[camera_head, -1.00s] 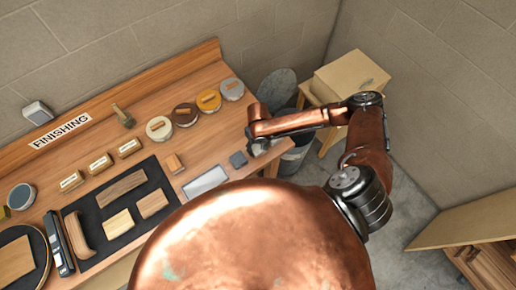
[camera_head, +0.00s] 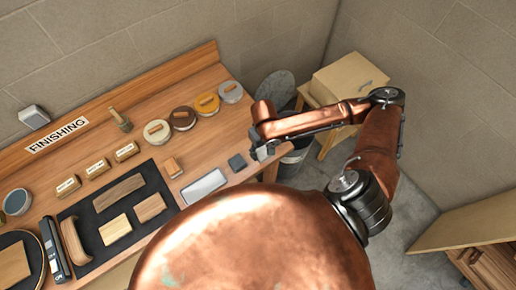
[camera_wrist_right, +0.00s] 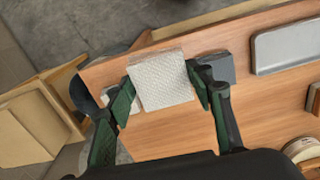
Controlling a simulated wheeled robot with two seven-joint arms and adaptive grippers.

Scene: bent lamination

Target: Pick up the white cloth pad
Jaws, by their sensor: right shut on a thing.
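The white cloth pad (camera_wrist_right: 161,80) is a small square with a woven texture. In the right wrist view it sits between the two green-lined fingers of my right gripper (camera_wrist_right: 158,97), which is shut on it. The wooden bench (camera_wrist_right: 160,132) shows below and around the pad; I cannot tell whether the pad touches it. In the head view my right gripper (camera_head: 262,151) is at the right end of the bench, and the pad is mostly hidden there. My left gripper is not in view.
A dark grey block (camera_head: 237,162) lies close beside my right gripper. A pale tray (camera_head: 204,186) lies left of it. A bin (camera_head: 294,160) stands on the floor past the bench end.

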